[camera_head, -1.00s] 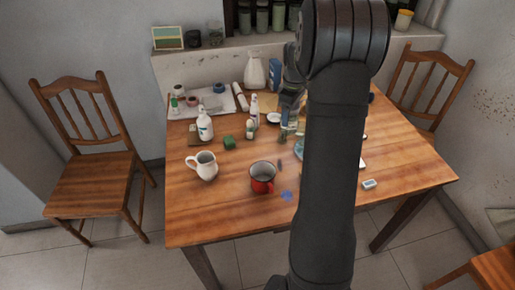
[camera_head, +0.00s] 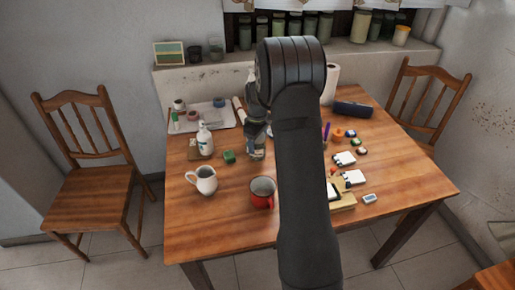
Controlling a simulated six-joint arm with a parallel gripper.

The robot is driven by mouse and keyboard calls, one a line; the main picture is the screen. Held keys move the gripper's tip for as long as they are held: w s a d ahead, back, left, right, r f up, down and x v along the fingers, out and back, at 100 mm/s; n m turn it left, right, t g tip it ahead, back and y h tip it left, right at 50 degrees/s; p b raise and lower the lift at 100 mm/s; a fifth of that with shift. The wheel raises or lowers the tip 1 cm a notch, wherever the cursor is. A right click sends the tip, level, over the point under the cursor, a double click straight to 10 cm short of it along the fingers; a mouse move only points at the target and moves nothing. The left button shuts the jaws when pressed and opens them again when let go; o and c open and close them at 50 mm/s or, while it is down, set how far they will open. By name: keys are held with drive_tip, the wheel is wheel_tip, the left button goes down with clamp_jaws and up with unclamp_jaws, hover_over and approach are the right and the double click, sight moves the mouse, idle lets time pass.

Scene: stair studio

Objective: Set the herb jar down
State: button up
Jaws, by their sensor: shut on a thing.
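My gripper (camera_head: 257,138) points down over the back-left middle of the wooden table (camera_head: 225,218). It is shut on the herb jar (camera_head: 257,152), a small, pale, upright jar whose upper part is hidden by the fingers. The jar is at or just above the tabletop; I cannot tell whether it touches. A small green block (camera_head: 229,156) stands just left of the jar, and a white pump bottle (camera_head: 205,141) stands further left.
A white pitcher (camera_head: 205,180) and a red mug (camera_head: 262,193) stand nearer the front. A tray (camera_head: 222,119) with small pots lies at the back left. Cards, a notebook and a dark case (camera_head: 352,109) lie on the right. The front-left tabletop is clear.

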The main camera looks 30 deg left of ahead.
sight(257, 148)
drive_tip(key=shift+f, duration=1.6)
drive_tip(key=shift+f, duration=0.2)
drive_tip(key=o, duration=1.2)
drive_tip(key=shift+c, duration=0.2)
wheel_tip(257, 148, up, 12)
drive_tip(key=shift+r, duration=0.2)
